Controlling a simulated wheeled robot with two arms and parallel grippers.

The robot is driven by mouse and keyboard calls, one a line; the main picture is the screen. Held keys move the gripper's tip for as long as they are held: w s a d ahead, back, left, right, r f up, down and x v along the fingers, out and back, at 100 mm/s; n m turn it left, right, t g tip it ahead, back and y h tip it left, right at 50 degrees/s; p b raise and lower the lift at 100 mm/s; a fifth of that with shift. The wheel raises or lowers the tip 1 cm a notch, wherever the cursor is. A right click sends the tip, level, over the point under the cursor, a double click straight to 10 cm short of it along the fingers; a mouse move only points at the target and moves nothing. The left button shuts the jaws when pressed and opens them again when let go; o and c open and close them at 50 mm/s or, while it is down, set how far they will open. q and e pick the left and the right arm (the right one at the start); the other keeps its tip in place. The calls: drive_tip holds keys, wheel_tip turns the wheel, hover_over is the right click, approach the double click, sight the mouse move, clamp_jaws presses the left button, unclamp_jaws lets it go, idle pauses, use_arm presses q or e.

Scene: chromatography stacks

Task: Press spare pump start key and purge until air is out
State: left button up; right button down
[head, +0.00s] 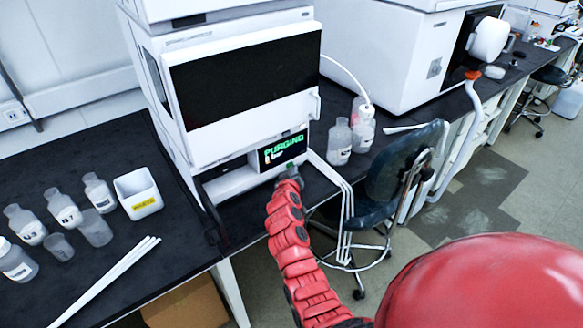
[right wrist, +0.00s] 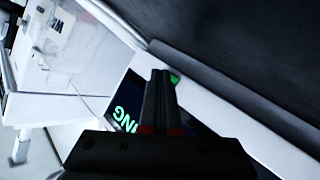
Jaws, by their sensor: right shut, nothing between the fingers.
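The pump module's small dark display (head: 283,149) reads "PURGING" in green letters, with a smaller line under it that I cannot read surely. It sits at the bottom of the tall white chromatography stack (head: 221,130). My right gripper (head: 289,172) is shut and empty, its tips just below the display. A small green spot, perhaps the start key (right wrist: 175,79), shows right at the fingertips (right wrist: 161,76) in the right wrist view. I cannot tell whether they touch it. Part of the display text (right wrist: 127,119) shows behind the fingers. My left gripper is not in view.
Several labelled bottles (head: 62,209) and a white waste box (head: 138,194) stand on the black bench at left, near white rods (head: 104,281). More bottles (head: 340,142) stand right of the stack. White tubes (head: 345,205) hang beside a dark chair (head: 395,180).

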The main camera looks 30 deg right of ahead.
drive_tip(key=shift+s+r, duration=0.1)
drive_tip(key=shift+s, duration=0.05)
drive_tip(key=shift+s+d+p, duration=0.1)
drive_tip(key=shift+s+p, duration=0.35)
drive_tip(key=shift+s, duration=0.35)
drive_tip(key=shift+s+p, duration=0.45)
drive_tip(key=shift+s, duration=0.2)
drive_tip(key=shift+s+d+p, duration=0.2)
drive_tip(key=shift+s+p, duration=0.45)
drive_tip(key=shift+s, duration=1.2)
